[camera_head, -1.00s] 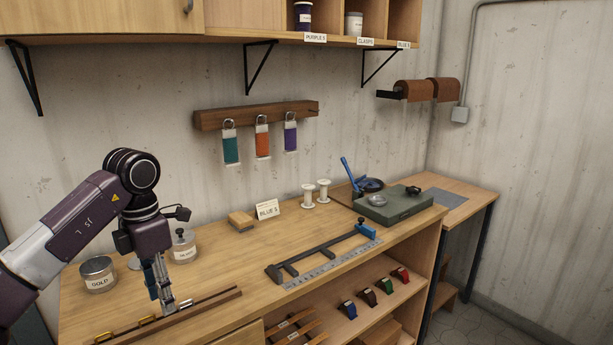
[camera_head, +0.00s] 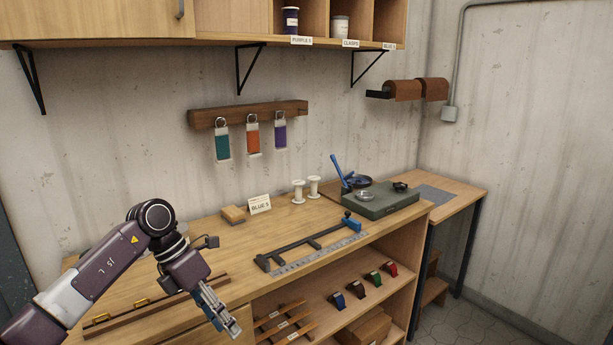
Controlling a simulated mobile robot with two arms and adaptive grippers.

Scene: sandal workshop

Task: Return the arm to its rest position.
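My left arm comes in from the lower left, its elbow bent over the left part of the workbench (camera_head: 330,208). Its gripper (camera_head: 227,331) points down and to the right, by the bench's front edge near the lower shelf. Its two fingers lie close to each other in this view, and I see nothing held between them. The gap between the fingertips is too unclear to judge. My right arm and gripper are out of view.
A wooden rail with gold-coloured pieces (camera_head: 153,303) lies along the bench front behind the gripper. Slats (camera_head: 283,324) and several small coloured items (camera_head: 372,279) sit on the shelf below. A dark bar tool (camera_head: 305,243) and a green-grey block (camera_head: 382,204) stand farther right.

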